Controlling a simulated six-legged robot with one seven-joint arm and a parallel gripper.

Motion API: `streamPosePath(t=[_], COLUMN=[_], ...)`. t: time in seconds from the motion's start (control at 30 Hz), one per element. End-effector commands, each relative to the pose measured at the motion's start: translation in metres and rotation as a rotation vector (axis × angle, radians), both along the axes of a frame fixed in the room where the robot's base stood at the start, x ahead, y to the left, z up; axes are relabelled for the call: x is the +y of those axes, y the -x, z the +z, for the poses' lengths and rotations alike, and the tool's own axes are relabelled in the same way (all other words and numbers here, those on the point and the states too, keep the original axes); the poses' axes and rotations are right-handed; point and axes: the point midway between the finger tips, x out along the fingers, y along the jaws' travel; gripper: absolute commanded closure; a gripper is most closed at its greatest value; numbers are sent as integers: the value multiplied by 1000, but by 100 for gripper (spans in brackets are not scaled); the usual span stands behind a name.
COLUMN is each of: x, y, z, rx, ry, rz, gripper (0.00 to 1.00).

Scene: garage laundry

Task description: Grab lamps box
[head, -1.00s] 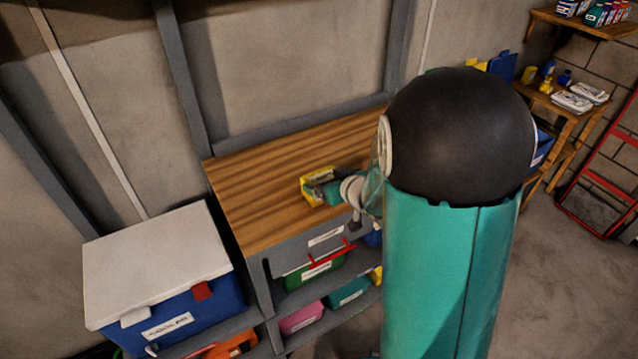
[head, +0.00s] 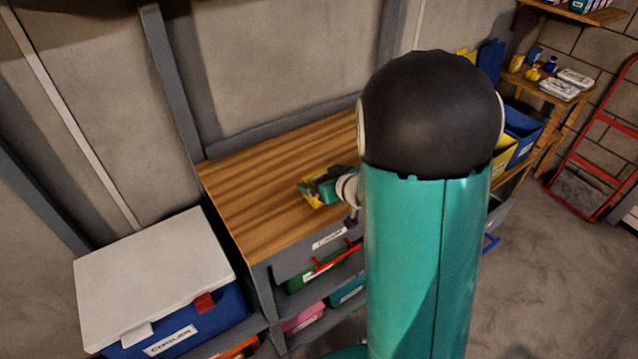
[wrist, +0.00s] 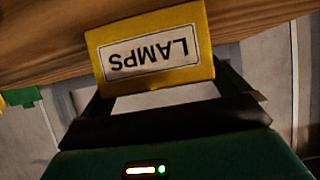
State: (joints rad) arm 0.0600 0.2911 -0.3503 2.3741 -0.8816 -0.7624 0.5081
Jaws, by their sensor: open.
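The yellow lamps box (wrist: 150,50) fills the upper middle of the wrist view, its white LAMPS label upside down in the picture. In the head view the lamps box (head: 308,193) sits on the wooden tabletop (head: 262,180), partly hidden by my gripper (head: 325,185). In the wrist view my gripper (wrist: 160,95) is open, with its dark fingers reaching toward the box from below in the picture. The finger tips are partly hidden behind the box, so I cannot tell whether they touch it.
A blue cooler (head: 180,325) with a white lid (head: 150,275) stands left of the workbench. The left tabletop is clear.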

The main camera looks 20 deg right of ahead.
Motion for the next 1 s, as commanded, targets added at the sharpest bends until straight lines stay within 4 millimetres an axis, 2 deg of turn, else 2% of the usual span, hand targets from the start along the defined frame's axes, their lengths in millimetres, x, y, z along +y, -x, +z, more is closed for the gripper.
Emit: streamPosePath(t=[0.37,0.53,0.57,0.83,1.0], x=[-4,-4,-4,-3,-2], y=[3,3,3,2,1], z=[-1,-1,-1,0,8], rx=[0,0,0,-1,-3], ry=[1,1,1,0,1], rz=[-2,-2,-2,-1,0], gripper=[0,33,35,35,35])
